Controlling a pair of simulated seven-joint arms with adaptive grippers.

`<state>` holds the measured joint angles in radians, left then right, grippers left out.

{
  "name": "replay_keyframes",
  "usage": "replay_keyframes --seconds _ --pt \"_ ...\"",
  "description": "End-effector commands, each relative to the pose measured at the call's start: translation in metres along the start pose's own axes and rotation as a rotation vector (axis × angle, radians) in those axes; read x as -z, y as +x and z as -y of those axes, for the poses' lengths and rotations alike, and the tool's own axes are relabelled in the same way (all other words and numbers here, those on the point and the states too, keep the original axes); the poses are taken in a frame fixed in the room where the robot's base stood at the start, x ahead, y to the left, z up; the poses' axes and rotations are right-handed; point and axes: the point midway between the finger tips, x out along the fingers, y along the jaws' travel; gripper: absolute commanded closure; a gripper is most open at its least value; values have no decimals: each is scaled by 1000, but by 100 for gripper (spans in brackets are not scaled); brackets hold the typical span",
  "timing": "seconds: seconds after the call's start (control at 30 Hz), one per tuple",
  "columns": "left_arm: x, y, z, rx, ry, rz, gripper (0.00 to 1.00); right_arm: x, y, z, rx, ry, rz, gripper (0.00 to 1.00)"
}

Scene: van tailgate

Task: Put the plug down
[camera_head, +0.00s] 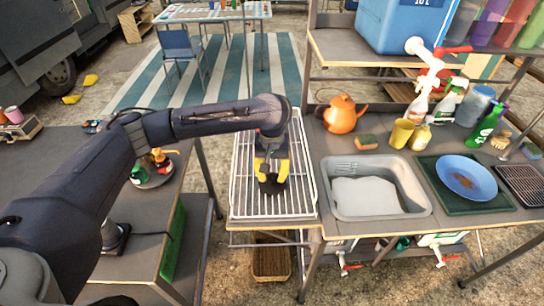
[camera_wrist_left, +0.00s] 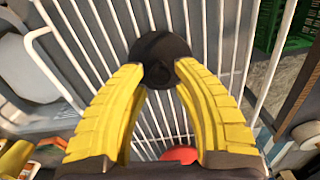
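The black round plug (camera_head: 271,187) is over the white wire drying rack (camera_head: 243,201), left of the sink basin. My left gripper (camera_head: 271,175) points down with its yellow fingertips at the plug. In the left wrist view the fingertips (camera_wrist_left: 161,70) close on the small knob in the middle of the plug (camera_wrist_left: 160,48), with the disc beyond them. The rack bars (camera_wrist_left: 110,25) lie behind the disc. I cannot tell whether the disc touches the bars. My right gripper is in neither view.
A grey sink basin (camera_head: 425,200) with pale water is right of the rack. An orange kettle (camera_head: 343,113) and a sponge (camera_head: 366,142) stand behind it. A blue plate (camera_head: 466,177) lies further right. The rack around the plug looks clear.

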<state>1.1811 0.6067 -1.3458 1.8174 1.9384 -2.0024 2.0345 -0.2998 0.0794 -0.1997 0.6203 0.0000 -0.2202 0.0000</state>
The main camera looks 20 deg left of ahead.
Motion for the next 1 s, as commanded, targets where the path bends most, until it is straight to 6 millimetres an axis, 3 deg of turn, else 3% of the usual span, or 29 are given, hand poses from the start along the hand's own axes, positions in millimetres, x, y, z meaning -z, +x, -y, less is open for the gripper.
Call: replay_keyframes --seconds 0.4,0.8,0.9,1.0 --pt "1 -64 0 0 -1 -4 72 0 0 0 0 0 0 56" --pt "0 -101 0 0 -1 -2 72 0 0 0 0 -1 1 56" --pt "0 -105 0 0 -1 -1 58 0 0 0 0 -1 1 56" --pt "0 -106 0 0 -1 0 51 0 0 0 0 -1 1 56"
